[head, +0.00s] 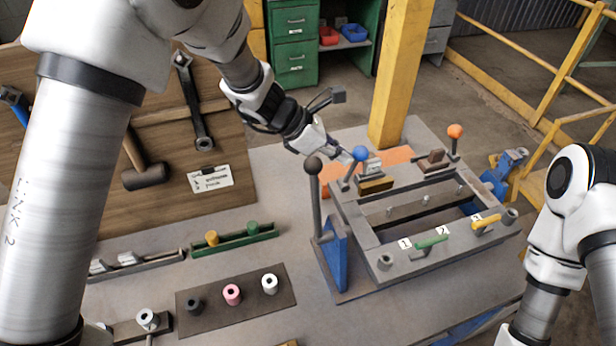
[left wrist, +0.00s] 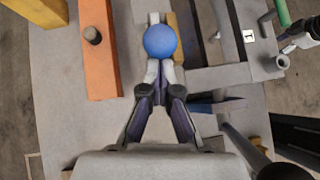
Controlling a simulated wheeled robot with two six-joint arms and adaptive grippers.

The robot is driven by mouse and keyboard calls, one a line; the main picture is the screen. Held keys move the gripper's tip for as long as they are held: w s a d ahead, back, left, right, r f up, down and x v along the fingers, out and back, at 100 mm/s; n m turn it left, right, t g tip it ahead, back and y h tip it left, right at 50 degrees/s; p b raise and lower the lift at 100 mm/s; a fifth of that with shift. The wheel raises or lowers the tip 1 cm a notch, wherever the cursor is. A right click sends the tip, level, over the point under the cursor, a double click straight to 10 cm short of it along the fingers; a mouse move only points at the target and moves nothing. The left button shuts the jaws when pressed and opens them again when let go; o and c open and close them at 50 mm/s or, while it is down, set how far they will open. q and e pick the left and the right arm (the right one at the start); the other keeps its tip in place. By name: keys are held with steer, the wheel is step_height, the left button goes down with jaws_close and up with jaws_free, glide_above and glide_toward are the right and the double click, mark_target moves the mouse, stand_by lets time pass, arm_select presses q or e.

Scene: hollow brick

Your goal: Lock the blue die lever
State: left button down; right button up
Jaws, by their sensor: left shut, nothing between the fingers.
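The blue die lever is a grey rod with a blue ball knob (head: 360,153) at the far left corner of the grey press frame (head: 345,207). My left gripper (head: 350,158) is shut and empty, its fingertips close beside the knob on its left. In the left wrist view the blue knob (left wrist: 160,41) lies straight ahead of the closed fingertips (left wrist: 158,72). I cannot tell whether they touch it. The lever's rod is mostly hidden under the knob there.
A tall lever with a black knob (head: 313,166) stands close to my left gripper. An orange-knobbed lever (head: 455,131) stands at the far right of the frame. Green (head: 432,242) and yellow (head: 486,222) handles sit along the front. A yellow post (head: 400,75) rises behind.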

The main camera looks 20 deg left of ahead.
arm_select(q)
steer(key=shift+w+d+r, duration=0.1)
steer(key=shift+w+r, duration=0.05)
steer(key=shift+r, duration=0.15)
steer(key=s+a+r+p, duration=0.1)
steer(key=a+r+p, duration=0.3)
steer(key=r+p, duration=0.4)
steer(key=shift+s+r, duration=0.15)
steer(key=shift+r, duration=0.05)
stand_by(0.4)
steer(key=shift+s+a, duration=0.1)
